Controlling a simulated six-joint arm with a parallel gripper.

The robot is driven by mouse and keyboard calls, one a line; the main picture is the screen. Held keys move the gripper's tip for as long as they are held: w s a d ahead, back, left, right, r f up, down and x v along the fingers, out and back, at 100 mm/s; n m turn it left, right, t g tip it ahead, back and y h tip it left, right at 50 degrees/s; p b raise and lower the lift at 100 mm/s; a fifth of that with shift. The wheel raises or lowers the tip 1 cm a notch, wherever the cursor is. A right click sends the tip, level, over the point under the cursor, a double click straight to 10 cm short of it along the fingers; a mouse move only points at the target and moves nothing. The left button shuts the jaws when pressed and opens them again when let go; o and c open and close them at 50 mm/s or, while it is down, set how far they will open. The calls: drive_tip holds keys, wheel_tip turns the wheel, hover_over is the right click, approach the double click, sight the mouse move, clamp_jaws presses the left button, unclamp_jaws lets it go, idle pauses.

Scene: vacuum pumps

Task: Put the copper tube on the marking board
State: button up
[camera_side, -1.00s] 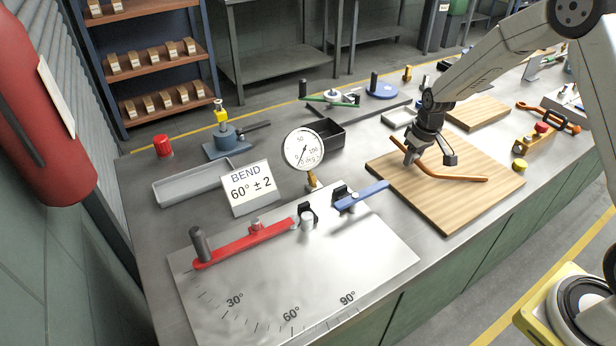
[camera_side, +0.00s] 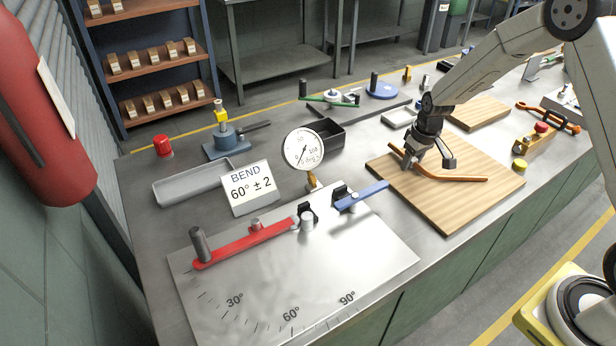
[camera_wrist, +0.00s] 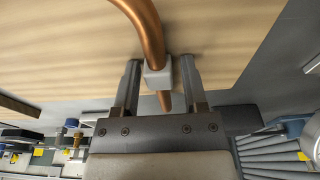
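The copper tube (camera_side: 448,178) is bent and lies on the near wooden board (camera_side: 452,215). Its left end runs up and left past my gripper (camera_side: 411,163). In the wrist view the copper tube (camera_wrist: 148,30) passes between the two fingers of my gripper (camera_wrist: 160,72). The fingers look apart and not closed on the tube. A second wooden board (camera_side: 477,112) lies farther back; I cannot tell which one is the marking board.
A bending plate (camera_side: 370,262) with angle marks, a red lever (camera_side: 243,244) and a blue lever (camera_side: 361,196) fills the near left. A dial gauge (camera_side: 303,150), sign (camera_side: 249,188) and grey tray (camera_side: 188,187) stand behind.

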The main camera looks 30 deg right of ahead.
drive_tip(key=shift+o, duration=0.4)
drive_tip(key=shift+a, duration=0.1)
drive_tip(key=shift+r, duration=0.1)
drive_tip(key=shift+s+r, duration=0.2)
drive_tip(key=shift+r, duration=1.05)
drive_tip(key=shift+s+r, duration=0.25)
drive_tip(key=shift+r, duration=1.05)
drive_tip(key=shift+s+r, duration=0.2)
drive_tip(key=shift+r, duration=1.05)
clamp_jaws()
